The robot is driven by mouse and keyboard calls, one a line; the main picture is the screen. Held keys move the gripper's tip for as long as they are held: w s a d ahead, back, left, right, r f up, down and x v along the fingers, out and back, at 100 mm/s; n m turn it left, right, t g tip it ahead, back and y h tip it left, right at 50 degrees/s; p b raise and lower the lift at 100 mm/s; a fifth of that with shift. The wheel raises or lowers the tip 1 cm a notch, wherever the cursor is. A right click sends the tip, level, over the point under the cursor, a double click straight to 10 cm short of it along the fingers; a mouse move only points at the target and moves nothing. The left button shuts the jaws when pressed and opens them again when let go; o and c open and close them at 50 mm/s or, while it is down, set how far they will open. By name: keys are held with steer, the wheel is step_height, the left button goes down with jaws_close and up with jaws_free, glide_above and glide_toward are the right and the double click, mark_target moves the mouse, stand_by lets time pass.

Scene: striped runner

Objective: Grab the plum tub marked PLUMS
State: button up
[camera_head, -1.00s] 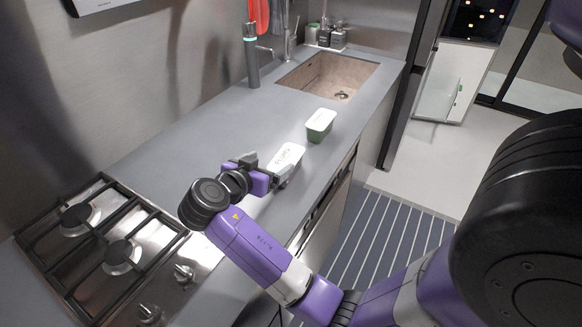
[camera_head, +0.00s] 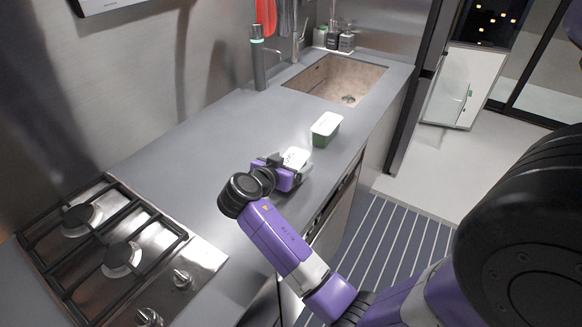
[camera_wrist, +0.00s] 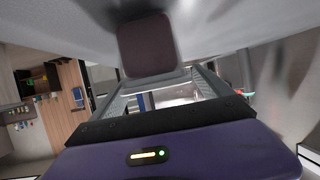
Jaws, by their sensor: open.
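A tub with a white lid (camera_head: 295,157) stands on the counter just beyond my gripper (camera_head: 289,165). Dark marking shows on its lid, too small and too covered to read now. In the wrist view its dark plum-brown side (camera_wrist: 147,45) faces me, with the picture upside down. My gripper is open, its two grey fingers (camera_wrist: 158,88) apart near the tub. I cannot tell whether the fingers are around it or touch it. My gripper hides the tub's near side in the head view.
A green tub with a white lid (camera_head: 326,128) stands just beyond, toward the sink (camera_head: 338,80). A tall grey bottle (camera_head: 258,65) stands by the wall. A gas hob (camera_head: 110,250) fills the near left. The counter (camera_head: 200,150) between is clear.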

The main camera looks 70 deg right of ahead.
steer(key=shift+d+f, duration=0.15)
steer(key=shift+d, duration=0.15)
steer(key=shift+c, duration=0.4)
jaws_close()
steer(key=shift+r, duration=0.2)
